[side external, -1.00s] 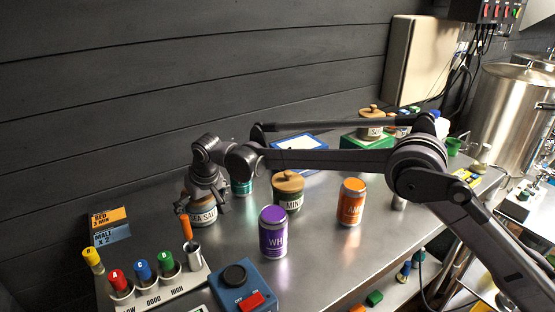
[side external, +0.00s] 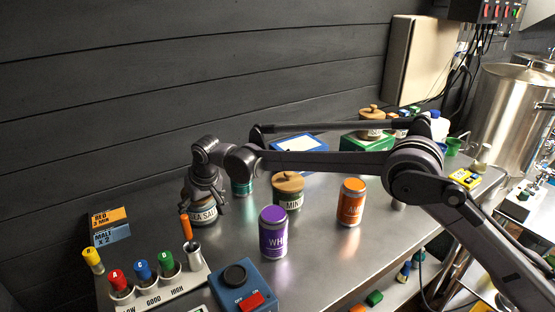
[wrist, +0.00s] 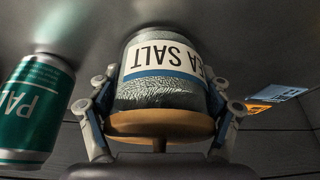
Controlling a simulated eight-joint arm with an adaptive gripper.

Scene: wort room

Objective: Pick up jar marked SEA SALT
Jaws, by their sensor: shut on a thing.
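The jar marked SEA SALT (side external: 203,214) stands upright at the back left of the metal bench, below my gripper (side external: 205,195). In the wrist view the jar (wrist: 160,82) fills the middle, with its white label upside down and its wooden knobbed lid (wrist: 160,125) nearest the camera. The fingers of my gripper (wrist: 162,110) are on both sides of the jar and shut on it. In the side view my gripper hides the lid and upper part of the jar. I cannot tell whether its base touches the bench.
A green can (wrist: 35,108) stands close beside the jar. A purple can (side external: 273,232), an orange can (side external: 351,203) and a jar marked MIN (side external: 288,192) stand to the right. A rack of coloured vials (side external: 165,287) and a blue switch box (side external: 243,287) are in front.

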